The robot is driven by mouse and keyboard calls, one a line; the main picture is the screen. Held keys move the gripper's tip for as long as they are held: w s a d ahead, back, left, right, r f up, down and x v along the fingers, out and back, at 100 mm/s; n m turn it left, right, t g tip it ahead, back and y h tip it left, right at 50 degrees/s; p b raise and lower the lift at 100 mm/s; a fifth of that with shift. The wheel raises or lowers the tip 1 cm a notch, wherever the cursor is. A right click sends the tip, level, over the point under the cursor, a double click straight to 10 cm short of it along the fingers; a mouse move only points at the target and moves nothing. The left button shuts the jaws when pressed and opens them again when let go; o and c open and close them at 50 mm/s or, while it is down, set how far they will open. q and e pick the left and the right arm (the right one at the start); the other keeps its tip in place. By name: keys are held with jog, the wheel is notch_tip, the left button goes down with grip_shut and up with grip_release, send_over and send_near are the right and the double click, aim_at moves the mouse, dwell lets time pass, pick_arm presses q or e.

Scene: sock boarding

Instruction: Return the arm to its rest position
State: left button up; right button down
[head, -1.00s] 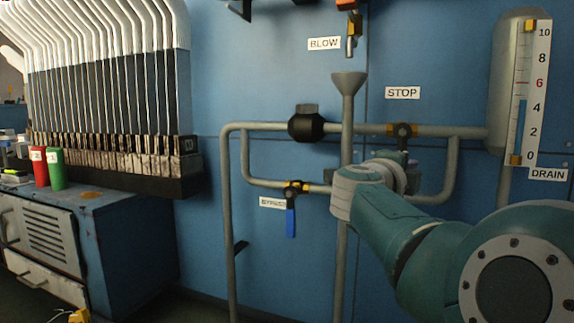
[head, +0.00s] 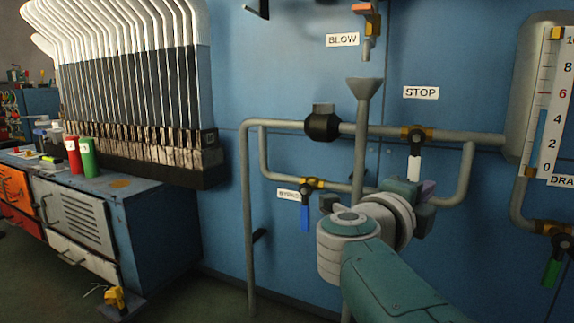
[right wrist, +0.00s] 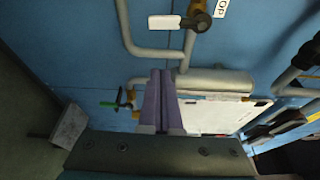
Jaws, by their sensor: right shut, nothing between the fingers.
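My right arm reaches in from the bottom right of the head view. Its gripper (head: 428,188) is in front of the pipework, just below and right of the white lever (head: 414,170) on the STOP valve (head: 417,134). In the right wrist view the purple fingers (right wrist: 160,92) lie together, shut and empty. The white lever (right wrist: 164,22) is apart from them there. My left gripper is in neither view.
Grey pipes (head: 248,220) run in front of the blue wall. A funnel (head: 364,88) and a blue-handled bypass valve (head: 305,216) stand left of my arm. The green-handled drain valve (head: 551,272) and level gauge (head: 549,100) are at right. A workbench (head: 150,225) stands left.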

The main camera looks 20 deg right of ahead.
jog(key=shift+s, duration=0.25)
jog(key=shift+w+a, duration=0.1)
jog(key=shift+a, duration=0.05)
